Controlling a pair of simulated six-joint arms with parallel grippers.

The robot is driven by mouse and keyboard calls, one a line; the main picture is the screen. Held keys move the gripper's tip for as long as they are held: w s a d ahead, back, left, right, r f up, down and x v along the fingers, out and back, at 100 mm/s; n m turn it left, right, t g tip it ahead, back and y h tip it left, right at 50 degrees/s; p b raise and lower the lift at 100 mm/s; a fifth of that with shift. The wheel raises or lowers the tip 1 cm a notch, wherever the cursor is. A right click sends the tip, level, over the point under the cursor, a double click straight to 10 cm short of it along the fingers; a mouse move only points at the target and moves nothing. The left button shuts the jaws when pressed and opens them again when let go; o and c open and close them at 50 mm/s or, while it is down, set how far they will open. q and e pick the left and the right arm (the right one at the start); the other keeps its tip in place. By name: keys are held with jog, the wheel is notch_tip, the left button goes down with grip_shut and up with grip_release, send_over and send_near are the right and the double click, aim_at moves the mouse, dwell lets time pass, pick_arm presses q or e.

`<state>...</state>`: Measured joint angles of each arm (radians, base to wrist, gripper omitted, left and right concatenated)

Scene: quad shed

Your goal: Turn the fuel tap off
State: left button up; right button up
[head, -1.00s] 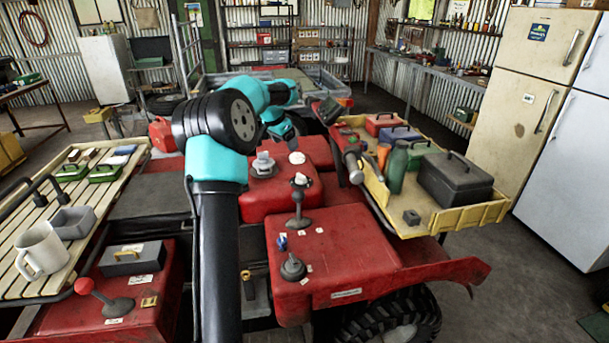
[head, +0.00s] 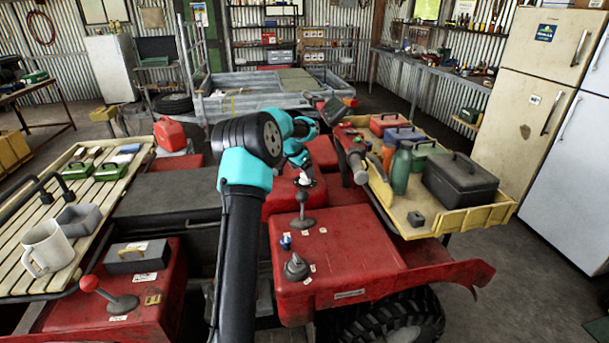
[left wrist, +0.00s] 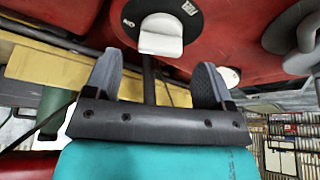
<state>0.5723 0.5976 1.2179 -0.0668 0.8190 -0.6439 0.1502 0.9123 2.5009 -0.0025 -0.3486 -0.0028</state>
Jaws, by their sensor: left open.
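The fuel tap, a pale knob (left wrist: 162,38) on a black round plate with white lettering, shows at the top of the left wrist view against red bodywork. I cannot make it out in the head view. My left gripper (left wrist: 156,78) is open and empty. In the left wrist view its two grey fingers stand apart below the tap, with the knob's near end between their lines and no contact visible. In the head view my left gripper (head: 304,163) is over the red quad body, partly hidden by its own arm. My right gripper is not in view.
A gear lever (head: 302,201) and a grey rotary knob (head: 296,266) stand on the red body. A handlebar grip (head: 354,160) is right of the gripper. The yellow rack (head: 452,221) carries boxes and a green bottle (head: 400,170). A mug (head: 46,248) stands on the left slatted rack.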

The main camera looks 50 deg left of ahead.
aim_at(305, 178)
pick_arm(q)
jog(key=shift+x, duration=1.65)
jog(key=c, duration=0.9)
jog(key=shift+c, duration=0.2)
jog(key=shift+n+y, duration=0.3)
jog(key=shift+n, duration=0.3)
jog(key=n, duration=0.2)
jog(key=n+y, duration=0.1)
jog(key=n, duration=0.1)
jog(key=shift+d+n+y, duration=0.1)
jog(key=shift+n+y, duration=0.2)
jog(key=n+g+y, duration=0.1)
jog(key=n, duration=0.4)
jog(key=shift+w+n+g+y, duration=0.1)
jog(key=shift+n+g+y, duration=0.3)
